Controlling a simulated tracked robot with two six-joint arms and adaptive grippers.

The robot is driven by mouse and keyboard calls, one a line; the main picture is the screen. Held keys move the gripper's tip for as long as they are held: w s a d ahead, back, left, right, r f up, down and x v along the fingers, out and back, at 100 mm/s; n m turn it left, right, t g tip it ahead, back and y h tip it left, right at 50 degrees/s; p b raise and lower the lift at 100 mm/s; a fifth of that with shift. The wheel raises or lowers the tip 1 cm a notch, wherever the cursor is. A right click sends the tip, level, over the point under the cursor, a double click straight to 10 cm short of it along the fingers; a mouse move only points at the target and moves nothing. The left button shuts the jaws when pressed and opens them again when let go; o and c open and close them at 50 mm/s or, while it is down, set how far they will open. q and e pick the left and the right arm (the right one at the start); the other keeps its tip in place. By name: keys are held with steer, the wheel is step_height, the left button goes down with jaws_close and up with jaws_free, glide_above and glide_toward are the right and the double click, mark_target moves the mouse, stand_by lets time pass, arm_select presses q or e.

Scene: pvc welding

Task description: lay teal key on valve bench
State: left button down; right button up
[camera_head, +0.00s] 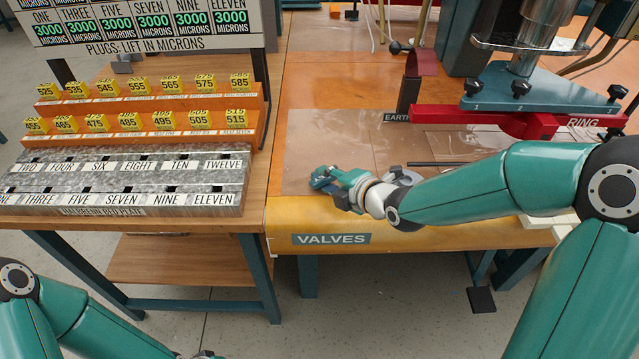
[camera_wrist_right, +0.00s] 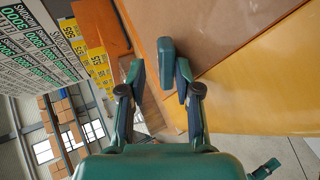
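The valve bench (camera_head: 420,238) has a yellow front strip with a VALVES label and a brown top; it also shows in the right wrist view (camera_wrist_right: 260,85). My right gripper (camera_head: 322,178) is low over the bench's left part. In the right wrist view its two fingers (camera_wrist_right: 160,78) stand apart. A teal block, seemingly the teal key (camera_wrist_right: 165,62), shows between and beyond the fingertips, close to the right-hand finger, with a gap to the left-hand one. I cannot tell whether it touches the bench. My left arm is at the lower left; its gripper is out of view.
A stepped rack (camera_head: 150,120) with yellow numbered tags and a grey slotted plate (camera_head: 130,178) stand on the left table. A teal press plate (camera_head: 540,92) and a red RING bar (camera_head: 470,118) are at the right. A dark rod (camera_head: 440,163) lies on the bench.

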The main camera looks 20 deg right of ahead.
steer(key=p+v, duration=0.1)
steer(key=v, duration=0.5)
steer(key=shift+s+r, duration=0.25)
steer(key=shift+s+d+r, duration=0.2)
steer(key=shift+s+d, duration=0.05)
steer(key=shift+s, duration=0.35)
steer(key=shift+r, duration=0.1)
step_height(320, 180, up, 7)
steer(key=s+p, duration=0.2)
steer(key=p, duration=0.3)
steer(key=shift+s+d+p, duration=0.25)
steer(key=shift+d+p, duration=0.15)
steer(key=shift+d, duration=0.05)
steer(key=shift+r, duration=0.1)
